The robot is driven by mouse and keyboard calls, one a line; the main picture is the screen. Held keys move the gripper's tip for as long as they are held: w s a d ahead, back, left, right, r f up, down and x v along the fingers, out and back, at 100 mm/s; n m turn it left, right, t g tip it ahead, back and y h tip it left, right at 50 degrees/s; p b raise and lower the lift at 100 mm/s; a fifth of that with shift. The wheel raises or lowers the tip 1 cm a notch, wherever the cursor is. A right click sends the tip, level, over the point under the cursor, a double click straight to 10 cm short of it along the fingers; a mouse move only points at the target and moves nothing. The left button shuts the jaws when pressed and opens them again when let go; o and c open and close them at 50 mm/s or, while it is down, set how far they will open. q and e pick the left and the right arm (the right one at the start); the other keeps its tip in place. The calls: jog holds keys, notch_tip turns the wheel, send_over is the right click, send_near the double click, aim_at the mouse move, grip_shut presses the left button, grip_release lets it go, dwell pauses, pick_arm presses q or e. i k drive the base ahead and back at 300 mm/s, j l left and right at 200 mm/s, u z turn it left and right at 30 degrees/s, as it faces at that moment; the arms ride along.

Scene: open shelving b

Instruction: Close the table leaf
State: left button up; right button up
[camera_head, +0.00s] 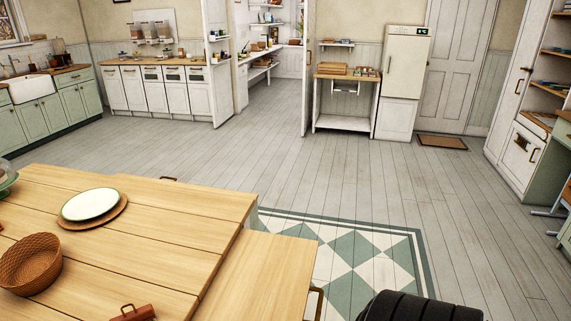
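The wooden table (150,238) fills the lower left of the head view. Its leaf (262,275) is a light wood panel at the table's right side, sticking out level and slightly below the main top. A brass handle (319,303) shows at the leaf's right edge, partly cut off by the bottom of the picture. Another small handle (168,178) shows at the table's far edge. Neither of my grippers can be made out; only a black ribbed shape, which may be part of me, shows at the bottom right.
On the table are a white plate (90,204) on a round board, a wicker basket (31,263) and a brown object (134,313). A green-and-white checkered floor area (360,262) lies right of the leaf. The grey plank floor beyond is clear.

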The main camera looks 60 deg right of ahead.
aim_at(263, 276)
jog(key=z, duration=0.45)
jog(key=l+z, duration=0.15)
jog(key=z, duration=0.75)
jog(key=l+z, duration=0.1)
jog(key=z, duration=0.35)
jog(key=k+l+u, duration=0.45)
jog(key=u, duration=0.15)
jog(key=l, duration=0.1)
